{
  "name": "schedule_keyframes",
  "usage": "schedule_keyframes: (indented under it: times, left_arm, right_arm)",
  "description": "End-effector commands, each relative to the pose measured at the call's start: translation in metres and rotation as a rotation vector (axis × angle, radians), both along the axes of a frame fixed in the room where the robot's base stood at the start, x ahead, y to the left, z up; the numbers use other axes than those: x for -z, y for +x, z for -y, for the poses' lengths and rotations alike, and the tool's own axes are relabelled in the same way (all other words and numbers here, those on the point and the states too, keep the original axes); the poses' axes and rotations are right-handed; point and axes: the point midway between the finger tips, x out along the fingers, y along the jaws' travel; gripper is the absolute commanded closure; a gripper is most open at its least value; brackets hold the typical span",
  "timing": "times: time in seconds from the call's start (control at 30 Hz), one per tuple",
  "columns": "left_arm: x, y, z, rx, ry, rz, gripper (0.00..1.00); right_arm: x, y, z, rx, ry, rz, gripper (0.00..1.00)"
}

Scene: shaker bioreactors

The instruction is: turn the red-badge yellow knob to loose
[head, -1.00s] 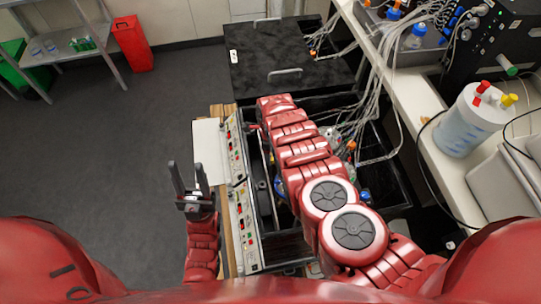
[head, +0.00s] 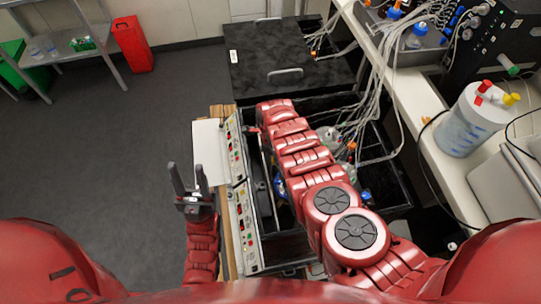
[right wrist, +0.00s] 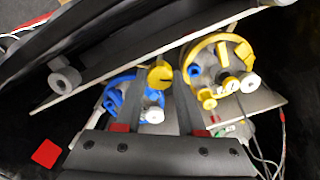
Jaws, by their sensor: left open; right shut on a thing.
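My right gripper (right wrist: 158,80) is shut on a yellow knob (right wrist: 159,74), which shows between its dark fingertips in the right wrist view. A blue clamp-like part (right wrist: 115,97) lies just left of the knob, and a larger yellow ring-shaped part (right wrist: 222,62) lies to its right. A flat red square (right wrist: 45,153) shows at lower left; I cannot tell whether it is the knob's badge. In the head view my right arm hides its gripper and the knob. My left gripper (head: 190,185) is open and empty, left of the control panels.
Control panels (head: 244,225) line the left side of the open black shaker bay. A black lid (head: 285,60) covers the far bay. Grey tubes (head: 372,110) run to the white bench at right, where a capped container (head: 468,122) stands.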

Motion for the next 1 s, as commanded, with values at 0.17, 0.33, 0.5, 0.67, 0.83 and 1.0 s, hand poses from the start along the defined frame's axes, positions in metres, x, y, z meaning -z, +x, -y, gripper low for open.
schedule_keyframes:
  times: [0.17, 0.33, 0.5, 0.67, 0.83, 1.0]
  left_arm:
    - [0.0000, 0.0000, 0.0000, 0.000, 0.000, 0.000, 0.53]
    - [-0.0001, -0.0001, 0.0000, 0.000, 0.000, 0.000, 0.53]
    - [-0.0001, 0.0000, 0.0000, 0.000, 0.000, 0.000, 0.53]
    - [-0.0001, 0.0000, 0.0000, 0.000, 0.000, 0.000, 0.53]
    - [0.0001, 0.0000, 0.0000, 0.000, 0.000, 0.000, 0.53]
    - [0.0007, 0.0000, 0.0000, 0.000, 0.000, 0.000, 0.53]
  right_arm:
    - [-0.0002, 0.0002, 0.0001, -0.002, 0.000, 0.000, 1.00]
    - [-0.0003, 0.0001, 0.0001, -0.029, 0.000, 0.000, 1.00]
    - [-0.0003, -0.0002, 0.0000, -0.104, 0.000, -0.001, 1.00]
    - [-0.0002, -0.0003, -0.0006, -0.226, 0.001, -0.001, 1.00]
    - [-0.0003, 0.0007, -0.0001, -0.382, 0.000, 0.002, 1.00]
    - [0.0000, 0.0003, 0.0002, -0.545, 0.000, 0.001, 1.00]
